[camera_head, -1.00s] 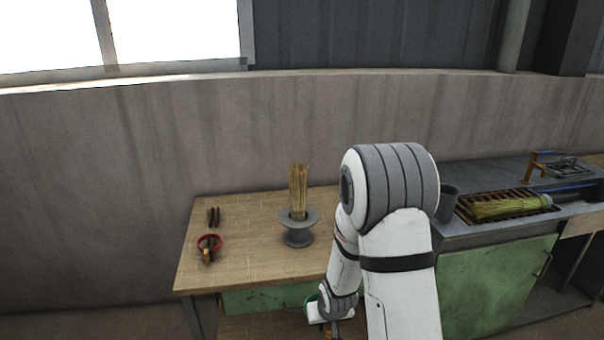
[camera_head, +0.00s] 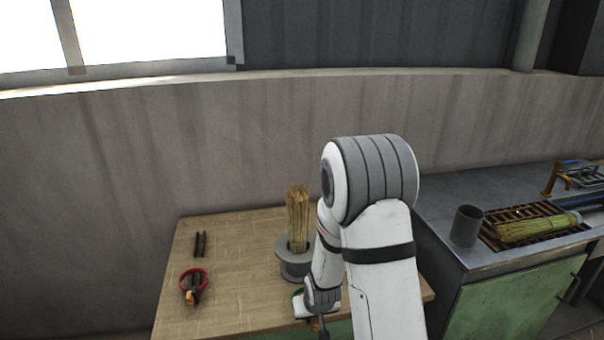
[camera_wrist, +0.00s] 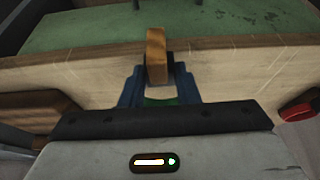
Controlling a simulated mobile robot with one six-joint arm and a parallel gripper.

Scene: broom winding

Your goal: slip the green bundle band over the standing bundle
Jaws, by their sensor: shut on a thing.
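The standing bundle (camera_head: 297,218) of straw stands upright in a grey flanged holder (camera_head: 284,252) on the wooden table. My gripper shows in the wrist view (camera_wrist: 157,78), its blue fingers shut with a brown wooden piece (camera_wrist: 156,48) sticking out between them. A green sliver, which looks like the green bundle band (camera_wrist: 160,101), shows between the fingers. Most of the band is hidden. In the head view, my gripper is low at the table's front edge, in front of the holder, largely hidden by my wrist. The band is apart from the bundle.
Red-handled pliers (camera_head: 193,286) and small dark pieces (camera_head: 200,243) lie on the table's left side. On the right, a metal counter (camera_head: 436,226) holds a grey cup (camera_head: 466,226) and a second straw bundle (camera_head: 536,227) on a grate. The table's (camera_head: 232,265) left middle is clear.

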